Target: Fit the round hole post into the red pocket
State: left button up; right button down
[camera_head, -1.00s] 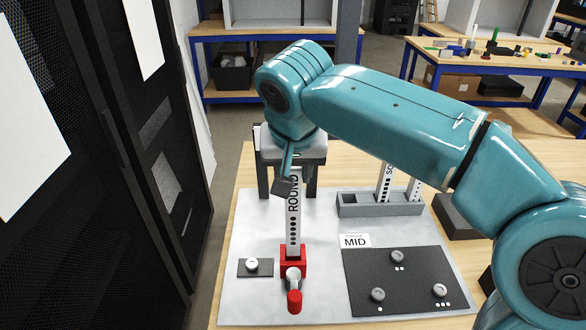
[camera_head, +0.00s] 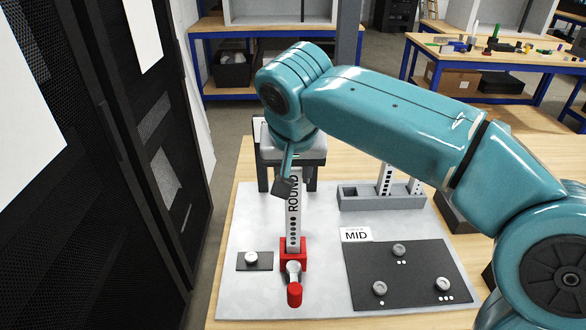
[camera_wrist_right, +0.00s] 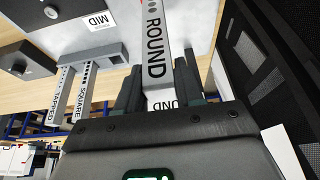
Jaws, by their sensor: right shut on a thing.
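The round hole post (camera_head: 293,215) is a white upright bar marked ROUND with a column of dark round holes. In the head view its lower end stands at the red pocket (camera_head: 301,256), a red block on the grey board. My right gripper (camera_head: 290,185) is around its upper part, mostly hidden behind my wrist. In the right wrist view the post (camera_wrist_right: 152,45) runs between the two dark fingers of my right gripper (camera_wrist_right: 160,85), which is shut on it. The head view does not show how deep the post's end sits. My left gripper is not in view.
A grey rack (camera_head: 380,202) holds the other posts, labelled SQUARE (camera_wrist_right: 84,92) and TAPPED (camera_wrist_right: 60,95) in the wrist view. A dark mat (camera_head: 405,280) with several round knobs lies at right. A red-tipped handle (camera_head: 294,294) stands before the pocket. A black cabinet (camera_head: 130,150) is at left.

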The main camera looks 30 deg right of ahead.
jog(key=shift+f+b, duration=1.5)
jog(key=shift+f, duration=0.3)
jog(key=c, duration=0.6)
grip_release()
jog(key=shift+c, duration=0.2)
jog(key=p+v, duration=0.3)
jog(key=v, duration=1.3)
jog(key=shift+r, duration=0.25)
jog(key=shift+s, duration=0.15)
